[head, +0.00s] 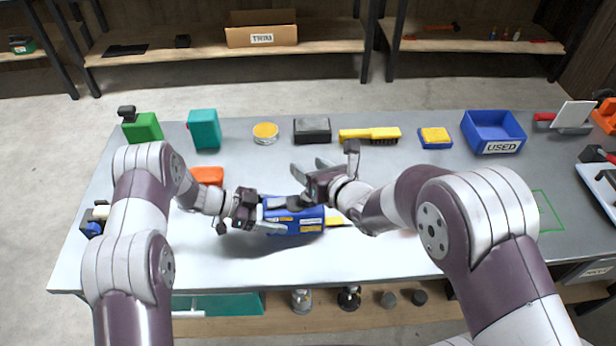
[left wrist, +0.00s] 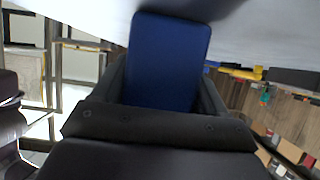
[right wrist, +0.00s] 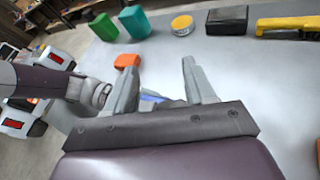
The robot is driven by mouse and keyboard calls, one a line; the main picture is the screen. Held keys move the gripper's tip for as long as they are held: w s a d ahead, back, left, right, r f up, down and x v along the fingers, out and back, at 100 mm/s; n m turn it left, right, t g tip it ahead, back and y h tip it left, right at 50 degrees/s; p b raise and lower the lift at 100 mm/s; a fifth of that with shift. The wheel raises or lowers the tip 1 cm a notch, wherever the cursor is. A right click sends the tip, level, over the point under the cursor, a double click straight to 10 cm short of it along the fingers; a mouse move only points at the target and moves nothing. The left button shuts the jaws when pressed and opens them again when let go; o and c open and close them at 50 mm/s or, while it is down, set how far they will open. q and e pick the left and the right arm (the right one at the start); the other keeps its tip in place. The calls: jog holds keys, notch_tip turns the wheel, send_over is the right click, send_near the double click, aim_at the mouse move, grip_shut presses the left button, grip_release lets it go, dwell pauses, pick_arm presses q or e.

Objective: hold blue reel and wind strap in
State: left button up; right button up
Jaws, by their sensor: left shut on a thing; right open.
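The blue reel (head: 292,224) is in the middle of the table in the head view, with yellow labels on its near side. A short yellow strap end (head: 336,221) shows at its right side. My left gripper (head: 270,216) is shut on the reel's left end; the blue body fills the space between the fingers in the left wrist view (left wrist: 168,62). My right gripper (head: 308,172) is open above and behind the reel, its fingers pointing left and away. In the right wrist view only a sliver of blue (right wrist: 152,97) shows between its fingers.
An orange block (head: 207,175) lies behind my left wrist. The front middle is clear.

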jog(key=f+m, duration=0.1)
jog(key=m, duration=0.3)
jog(key=s+d+f+m+t+y, duration=0.1)
jog(key=m, duration=0.3)
jog(key=d+f+m, duration=0.1)
jog(key=m, duration=0.3)
jog(key=shift+s+d+t+y, duration=0.15)
jog(key=shift+s+t+y, duration=0.15)
jog(key=shift+t, duration=0.1)
jog(key=s+d+f+m+t, duration=0.1)
jog(key=s+f+m, duration=0.25)
jog(key=m, duration=0.75)
jog(key=s+d+f+m+t, duration=0.1)
jog(key=s+f+m, duration=0.25)
jog(key=m, duration=0.65)
jog(key=x, duration=1.1)
jog(key=shift+w+a+r, duration=0.2)
jog(key=shift+w+r, duration=0.05)
jog(key=shift+r, duration=0.1)
jog(key=shift+c, duration=0.3)
jog(key=shift+m, duration=0.3)
jog(key=c, duration=0.6)
